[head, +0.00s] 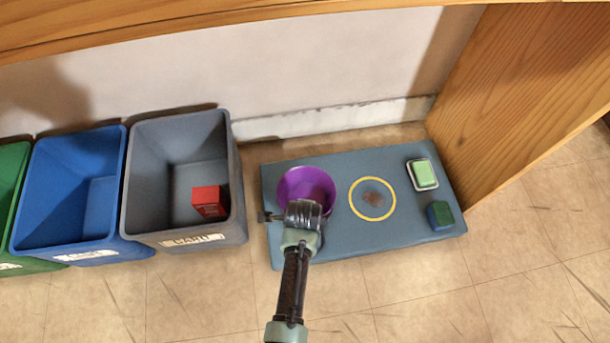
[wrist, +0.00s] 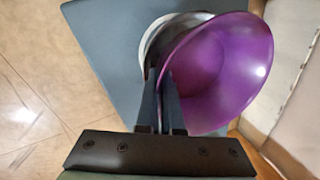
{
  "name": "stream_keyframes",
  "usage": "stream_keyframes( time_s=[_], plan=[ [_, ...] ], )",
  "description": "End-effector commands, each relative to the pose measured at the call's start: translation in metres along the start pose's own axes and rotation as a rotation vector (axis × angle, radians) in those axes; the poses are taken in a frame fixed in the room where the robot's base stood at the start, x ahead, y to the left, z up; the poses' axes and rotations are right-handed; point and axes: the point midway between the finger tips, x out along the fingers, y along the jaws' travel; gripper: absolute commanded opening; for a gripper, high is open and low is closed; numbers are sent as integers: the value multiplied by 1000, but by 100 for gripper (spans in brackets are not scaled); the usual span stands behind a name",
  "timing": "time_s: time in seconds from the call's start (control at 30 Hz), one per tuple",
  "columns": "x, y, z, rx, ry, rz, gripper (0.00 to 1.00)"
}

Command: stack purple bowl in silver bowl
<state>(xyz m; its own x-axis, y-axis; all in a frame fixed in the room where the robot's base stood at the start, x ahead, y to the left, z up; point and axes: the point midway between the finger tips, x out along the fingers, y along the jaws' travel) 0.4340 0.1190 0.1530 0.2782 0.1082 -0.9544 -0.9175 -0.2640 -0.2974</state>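The purple bowl (head: 306,186) is over the left part of the blue-grey mat. It also shows large in the wrist view (wrist: 220,70), looking tilted there. My gripper (head: 304,208) is at its near rim, and in the wrist view its two dark fingers (wrist: 163,90) are close together on the bowl's wall. The silver bowl (wrist: 153,42) shows as a pale curved rim behind and below the purple bowl in the wrist view. In the head view it is hidden. I cannot tell whether the two bowls touch.
The mat (head: 335,245) also bears a yellow ring (head: 353,203) with a brownish patch inside, a green block on a pale dish (head: 423,174), and a blue-green block (head: 440,215). A grey bin (head: 138,185) with a red box (head: 209,201) stands left. A wooden panel (head: 520,90) rises right.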

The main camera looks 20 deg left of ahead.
Motion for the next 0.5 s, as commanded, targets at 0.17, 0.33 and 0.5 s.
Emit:
stream_keyframes(
  time_s=[0.17, 0.33, 0.5],
  plan=[
    [4, 0, 0, 0, 0, -5, 0],
    [4, 1, 0, 0, 0, -2, 18],
    [5, 1, 0, 0, 0, 0, 33]
  ],
)
